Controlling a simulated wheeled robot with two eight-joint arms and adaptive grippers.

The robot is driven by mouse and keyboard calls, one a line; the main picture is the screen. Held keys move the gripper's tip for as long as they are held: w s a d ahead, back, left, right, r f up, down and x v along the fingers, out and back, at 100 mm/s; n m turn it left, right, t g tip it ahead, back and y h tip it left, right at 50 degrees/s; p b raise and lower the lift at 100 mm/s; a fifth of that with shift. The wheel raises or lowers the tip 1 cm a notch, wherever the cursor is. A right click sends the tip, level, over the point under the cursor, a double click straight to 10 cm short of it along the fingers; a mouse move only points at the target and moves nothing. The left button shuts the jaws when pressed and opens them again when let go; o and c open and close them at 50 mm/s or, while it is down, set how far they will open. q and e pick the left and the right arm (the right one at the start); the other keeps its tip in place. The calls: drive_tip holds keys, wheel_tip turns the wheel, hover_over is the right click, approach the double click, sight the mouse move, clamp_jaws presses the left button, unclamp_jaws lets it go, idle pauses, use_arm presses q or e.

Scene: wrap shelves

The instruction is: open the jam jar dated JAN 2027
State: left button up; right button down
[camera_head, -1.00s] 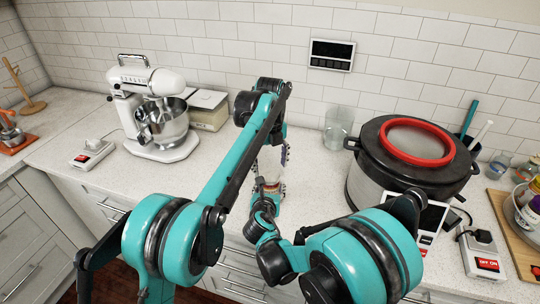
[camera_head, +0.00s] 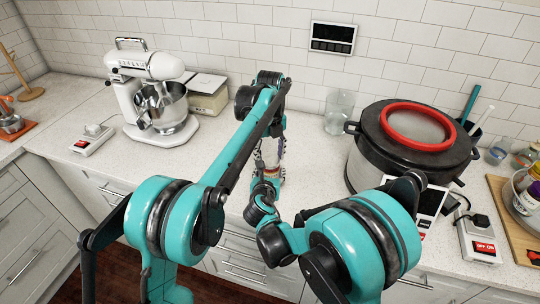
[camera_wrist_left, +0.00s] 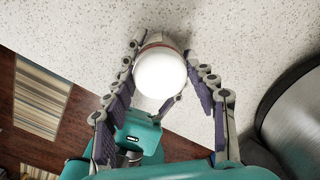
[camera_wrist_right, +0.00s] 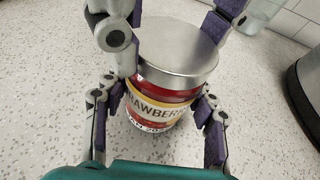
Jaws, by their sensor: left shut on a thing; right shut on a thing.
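The jam jar (camera_wrist_right: 158,100) stands upright in the right wrist view, with a red and cream label reading "RAWBERRY" and a date strip below, partly hidden. Its silver lid (camera_wrist_right: 178,52) is on; in the left wrist view the lid (camera_wrist_left: 160,72) shows as a bright white disc. My left gripper (camera_wrist_left: 158,75) comes from above and is shut on the lid. My right gripper (camera_wrist_right: 155,112) is shut on the jar's body from the side. In the head view my left gripper (camera_head: 270,155) and arms mostly hide the jar.
A large pot with a red-ringed lid (camera_head: 375,165) stands close on the right. A glass jar (camera_head: 339,112) is behind. A stand mixer (camera_head: 150,95) and a box (camera_head: 208,97) are at the left. The counter's front edge is near the jar.

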use_arm(q)
drive_tip(key=n, duration=3.4)
drive_tip(key=shift+r, duration=0.1)
drive_tip(key=n, duration=1.9)
drive_tip(key=shift+r+n, duration=0.1)
drive_tip(key=shift+n, duration=0.2)
